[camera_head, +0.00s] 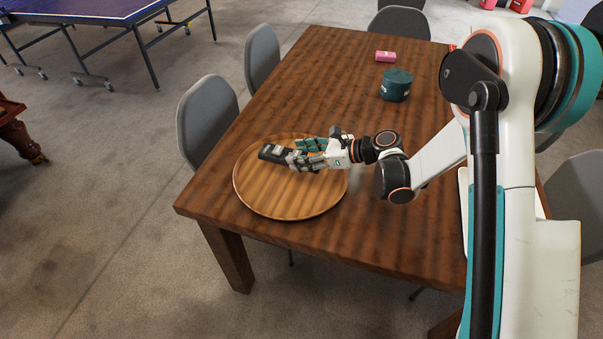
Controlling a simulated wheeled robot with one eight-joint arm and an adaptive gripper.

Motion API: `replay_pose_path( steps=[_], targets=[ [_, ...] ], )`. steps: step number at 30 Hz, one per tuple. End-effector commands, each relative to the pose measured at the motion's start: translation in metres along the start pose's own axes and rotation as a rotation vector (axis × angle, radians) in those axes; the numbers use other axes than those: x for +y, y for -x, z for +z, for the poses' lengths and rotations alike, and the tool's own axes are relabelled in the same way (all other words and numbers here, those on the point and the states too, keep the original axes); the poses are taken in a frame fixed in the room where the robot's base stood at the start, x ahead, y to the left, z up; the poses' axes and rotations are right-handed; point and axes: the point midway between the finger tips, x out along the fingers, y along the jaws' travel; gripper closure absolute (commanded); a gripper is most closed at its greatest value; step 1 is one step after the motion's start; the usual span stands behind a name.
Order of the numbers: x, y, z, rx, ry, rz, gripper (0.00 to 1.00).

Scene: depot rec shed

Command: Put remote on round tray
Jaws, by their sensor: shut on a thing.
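The round wooden tray (289,203) lies at the near left corner of the brown table. My gripper (291,159) reaches in from the right over the far part of the tray. It is shut on the dark remote (272,153), whose end sticks out to the left of the fingers. The remote is over the tray's far left area. I cannot tell whether it touches the tray surface. The fingers hide the rest of the remote.
A dark green round container (396,85) and a pink object (385,56) stand farther back on the wooden table (330,65). Grey chairs (207,118) line the table's sides. The table's middle, beyond the tray, is clear.

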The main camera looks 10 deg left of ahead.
Motion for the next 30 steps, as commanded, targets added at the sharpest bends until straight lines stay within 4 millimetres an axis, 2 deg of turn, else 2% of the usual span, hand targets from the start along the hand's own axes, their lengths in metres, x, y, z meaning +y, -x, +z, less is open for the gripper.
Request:
replay_pose_path(
  steps=[1, 8, 16, 28, 29, 30],
  targets=[
    [0.0, -0.003, -0.008, -0.001, 0.0, 0.0, 0.79],
    [0.0, -0.008, -0.019, -0.001, 0.0, 0.0, 0.79],
    [0.0, -0.022, -0.053, -0.001, 0.0, 0.0, 0.79],
    [0.0, -0.023, -0.056, -0.001, 0.0, 0.0, 0.79],
    [0.0, -0.023, -0.056, 0.0, 0.0, 0.0, 0.42],
    [0.0, -0.023, -0.055, 0.0, 0.0, 0.0, 0.33]
  ],
)
